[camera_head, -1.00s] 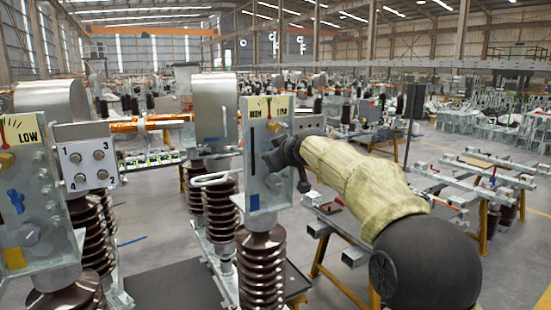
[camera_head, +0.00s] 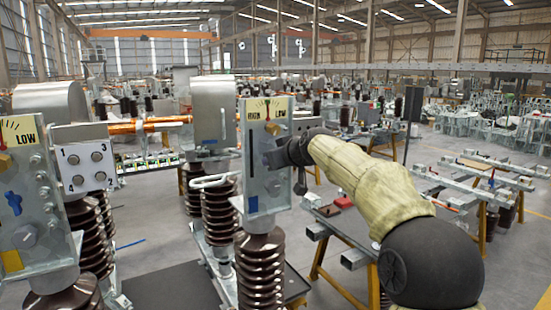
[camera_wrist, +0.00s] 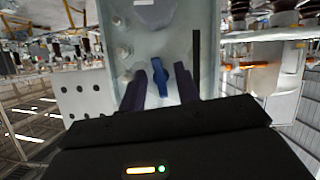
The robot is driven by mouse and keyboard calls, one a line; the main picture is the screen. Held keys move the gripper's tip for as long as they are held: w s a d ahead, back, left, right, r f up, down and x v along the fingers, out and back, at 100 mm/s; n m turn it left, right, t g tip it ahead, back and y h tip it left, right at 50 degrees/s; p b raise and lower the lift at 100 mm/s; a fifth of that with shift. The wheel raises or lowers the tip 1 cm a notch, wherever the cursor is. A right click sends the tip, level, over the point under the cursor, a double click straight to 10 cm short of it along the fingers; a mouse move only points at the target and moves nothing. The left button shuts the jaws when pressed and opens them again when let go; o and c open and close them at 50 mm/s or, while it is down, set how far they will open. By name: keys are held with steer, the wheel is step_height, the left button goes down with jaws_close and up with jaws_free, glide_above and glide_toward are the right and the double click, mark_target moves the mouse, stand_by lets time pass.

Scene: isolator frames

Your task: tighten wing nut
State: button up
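The blue wing nut (camera_wrist: 160,77) sits on the grey metal plate (camera_wrist: 177,38) in the wrist view, standing roughly upright. My gripper (camera_wrist: 161,76) is open, with one dark finger on each side of the nut. Gaps show between the nut and both fingers; I cannot tell how far the fingertips reach past it in depth. In the head view my gripper (camera_head: 272,157) is at the front of the right isolator's plate (camera_head: 257,184), below the HIGH/LOW gauge (camera_head: 266,110). The nut there is hidden behind my gripper.
A left isolator plate (camera_head: 30,190) carries another blue wing nut (camera_head: 13,202) and a LOW gauge. Brown ribbed insulators (camera_head: 260,270) support the right plate. A worktable (camera_head: 345,225) stands behind my arm.

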steer(key=shift+o, duration=0.3)
steer(key=shift+r, duration=0.15)
steer(key=b+v, duration=0.7)
steer(key=v, duration=1)
steer(key=shift+s, duration=0.25)
stand_by(0.4)
